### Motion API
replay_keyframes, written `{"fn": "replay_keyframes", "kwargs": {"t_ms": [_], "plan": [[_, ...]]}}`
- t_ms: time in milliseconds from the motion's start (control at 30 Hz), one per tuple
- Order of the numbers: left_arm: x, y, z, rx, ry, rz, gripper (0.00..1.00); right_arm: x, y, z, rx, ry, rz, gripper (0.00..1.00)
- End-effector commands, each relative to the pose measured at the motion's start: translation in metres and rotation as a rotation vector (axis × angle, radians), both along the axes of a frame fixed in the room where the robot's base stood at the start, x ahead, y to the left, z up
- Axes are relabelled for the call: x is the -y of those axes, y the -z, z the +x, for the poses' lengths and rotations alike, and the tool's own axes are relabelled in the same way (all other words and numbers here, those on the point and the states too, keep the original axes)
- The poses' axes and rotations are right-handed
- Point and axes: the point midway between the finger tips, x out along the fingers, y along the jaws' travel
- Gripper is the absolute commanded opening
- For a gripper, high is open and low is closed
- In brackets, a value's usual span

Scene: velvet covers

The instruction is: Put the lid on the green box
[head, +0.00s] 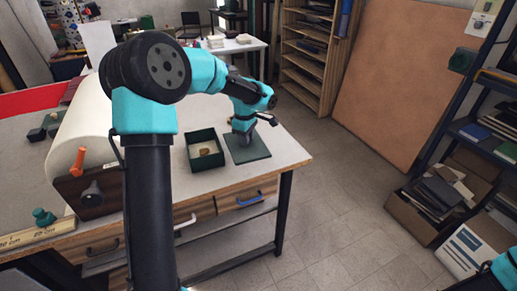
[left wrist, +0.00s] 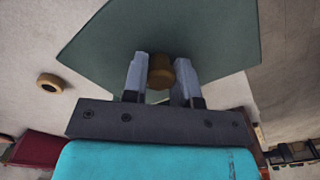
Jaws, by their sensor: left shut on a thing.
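The open green box (head: 191,161) stands on the workbench, with a small tan thing (head: 206,151) inside. The flat, square, dark green lid (head: 254,155) is just right of the box, near the bench's right edge. In the left wrist view the lid (left wrist: 205,32) fills the upper middle, with its brass-coloured knob (left wrist: 160,72) between my fingers. My left gripper (head: 243,136) is over the lid; its fingers (left wrist: 159,78) are shut on the knob. I cannot tell whether the lid touches the bench. My right gripper is out of view.
A large white roll (head: 82,132) and an orange-handled tool (head: 77,161) are at the bench's left. A tan ring (left wrist: 51,83) lies on the bench in the wrist view. Bare floor (head: 340,215) lies right of the bench; a shelf (head: 475,140) stands beyond.

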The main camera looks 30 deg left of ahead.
Motion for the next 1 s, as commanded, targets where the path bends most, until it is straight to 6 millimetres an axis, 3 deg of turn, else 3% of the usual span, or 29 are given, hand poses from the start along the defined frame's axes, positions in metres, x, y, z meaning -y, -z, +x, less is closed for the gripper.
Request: {"fn": "replay_keyframes", "kwargs": {"t_ms": [33,300,500,667,1000], "plan": [[-0.020,-0.009,-0.001,0.004,-0.010,0.001,0.01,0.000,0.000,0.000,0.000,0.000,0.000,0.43],[-0.111,-0.054,-0.019,0.002,-0.014,0.000,0.01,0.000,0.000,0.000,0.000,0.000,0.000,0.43],[-0.159,-0.082,-0.038,0.003,-0.008,-0.004,0.01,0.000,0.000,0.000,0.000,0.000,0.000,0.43],[-0.174,-0.091,-0.046,0.002,-0.004,-0.006,0.01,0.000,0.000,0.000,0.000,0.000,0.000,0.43],[-0.175,-0.092,-0.046,0.002,-0.002,-0.007,0.01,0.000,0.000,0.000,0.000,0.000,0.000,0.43]]}}
